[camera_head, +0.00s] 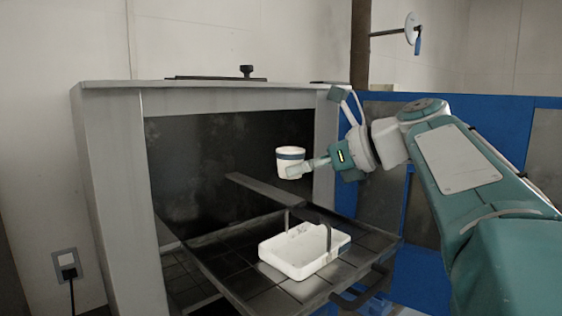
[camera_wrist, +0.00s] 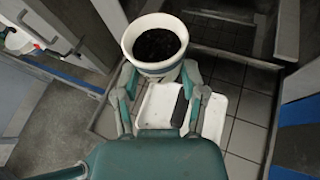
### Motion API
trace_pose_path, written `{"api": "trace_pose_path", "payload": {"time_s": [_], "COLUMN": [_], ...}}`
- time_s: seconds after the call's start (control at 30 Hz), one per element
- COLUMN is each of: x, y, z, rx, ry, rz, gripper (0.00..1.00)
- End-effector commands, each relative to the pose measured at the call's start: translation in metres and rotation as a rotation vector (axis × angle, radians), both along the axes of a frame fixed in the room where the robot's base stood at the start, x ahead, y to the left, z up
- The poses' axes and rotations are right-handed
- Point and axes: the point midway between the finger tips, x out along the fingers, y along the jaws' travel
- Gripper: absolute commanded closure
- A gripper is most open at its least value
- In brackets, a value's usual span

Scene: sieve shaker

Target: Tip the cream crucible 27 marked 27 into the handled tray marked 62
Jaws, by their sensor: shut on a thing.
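The cream crucible (camera_head: 290,164) with a dark blue band is held upright in my gripper (camera_head: 297,171), above and apart from the tray. In the wrist view the crucible (camera_wrist: 155,62) holds dark granular material, and the fingers of my gripper (camera_wrist: 155,84) are shut on it from both sides. The white handled tray (camera_head: 305,262) sits below on the dark pull-out shelf, with a dark handle over it. The tray (camera_wrist: 214,118) also shows partly behind my gripper in the wrist view. I cannot read the crucible's number or the tray's marking clearly.
The dark gridded shelf (camera_head: 236,285) sticks out from the open grey cabinet (camera_head: 110,200). A dark flat bar (camera_head: 262,190) runs above the shelf inside the opening. A blue frame (camera_head: 400,105) stands to the right. A wall socket with a plug (camera_head: 67,264) is at the left.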

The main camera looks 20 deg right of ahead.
Motion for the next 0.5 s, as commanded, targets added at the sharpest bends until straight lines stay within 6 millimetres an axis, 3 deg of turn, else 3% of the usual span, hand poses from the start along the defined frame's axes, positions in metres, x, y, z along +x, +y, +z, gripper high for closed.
{"api": "trace_pose_path", "payload": {"time_s": [0.5], "x": [0.01], "y": [-0.036], "z": [-0.026], "rx": [-0.001], "ry": [0.0], "rz": [-0.002], "gripper": [0.94]}}
